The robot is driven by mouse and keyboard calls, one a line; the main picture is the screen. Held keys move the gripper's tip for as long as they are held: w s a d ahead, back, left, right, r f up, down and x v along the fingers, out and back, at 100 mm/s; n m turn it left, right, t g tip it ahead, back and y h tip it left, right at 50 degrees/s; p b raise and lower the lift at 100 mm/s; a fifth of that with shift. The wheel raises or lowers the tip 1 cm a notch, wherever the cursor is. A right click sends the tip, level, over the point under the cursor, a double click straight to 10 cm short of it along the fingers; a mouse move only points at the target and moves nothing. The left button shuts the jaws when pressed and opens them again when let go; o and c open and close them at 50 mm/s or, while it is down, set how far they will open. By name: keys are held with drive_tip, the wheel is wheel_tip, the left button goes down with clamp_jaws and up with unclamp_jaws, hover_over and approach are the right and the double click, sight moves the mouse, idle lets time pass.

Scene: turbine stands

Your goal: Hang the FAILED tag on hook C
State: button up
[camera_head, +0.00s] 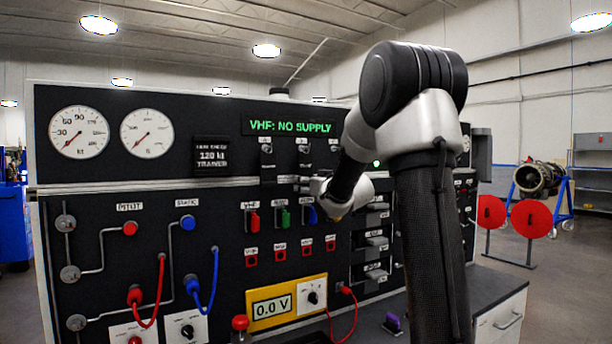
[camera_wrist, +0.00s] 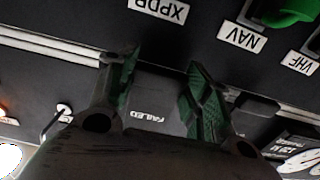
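The black FAILED tag (camera_wrist: 150,112) sits between my gripper's fingers in the wrist view, its white lettering upside down there. My gripper (camera_wrist: 163,80) is partly closed, and the green-padded fingers appear to press on the tag's two side edges. The tag covers part of the silver rail behind it. Its upper end and any hook there are hidden by my gripper's body. In the head view, my gripper (camera_head: 317,188) is at the panel below the hook row. A hook (camera_head: 335,146) at the right end of the row shows no tag clearly; its letter is too small to read.
Another dark tag (camera_head: 268,166) hangs at the left hook, close to my gripper. Below the rail are red, green and blue switches (camera_head: 283,216) and labels such as XPDR (camera_wrist: 160,10). The green display (camera_head: 290,127) reads VHF: NO SUPPLY. Cables (camera_head: 210,285) hang lower left.

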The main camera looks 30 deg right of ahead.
drive_tip(key=c, duration=0.5)
drive_tip(key=shift+s, duration=0.7)
drive_tip(key=shift+s+d, duration=0.1)
drive_tip(key=shift+s, duration=1.15)
